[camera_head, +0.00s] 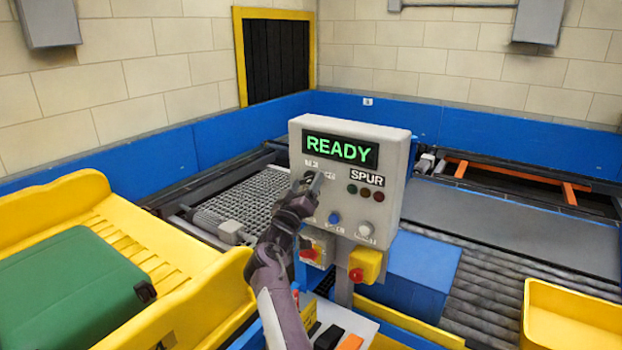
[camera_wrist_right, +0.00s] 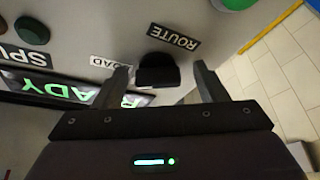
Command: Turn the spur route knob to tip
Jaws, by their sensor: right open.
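The grey control box (camera_head: 296,139) has a green READY display (camera_head: 340,149) and a SPUR label (camera_head: 367,180). My right gripper (camera_head: 315,184) is at the left part of the box face and mostly covers the route knob there. In the right wrist view, the black route knob (camera_wrist_right: 157,72) sits between the open fingers of my right gripper (camera_wrist_right: 161,66), with a gap on each side. The ROUTE label (camera_wrist_right: 173,42) and LOAD label (camera_wrist_right: 110,62) are beside the knob. The tip label cannot be read clearly. My left gripper is not in view.
A blue button (camera_head: 334,218), a white knob (camera_head: 365,231) and dark lamps share the box face. A red button on a yellow housing (camera_head: 365,265) is below. A yellow tray (camera_head: 215,300) with a green case (camera_head: 70,290) stands left; conveyor rollers (camera_head: 500,290) lie right.

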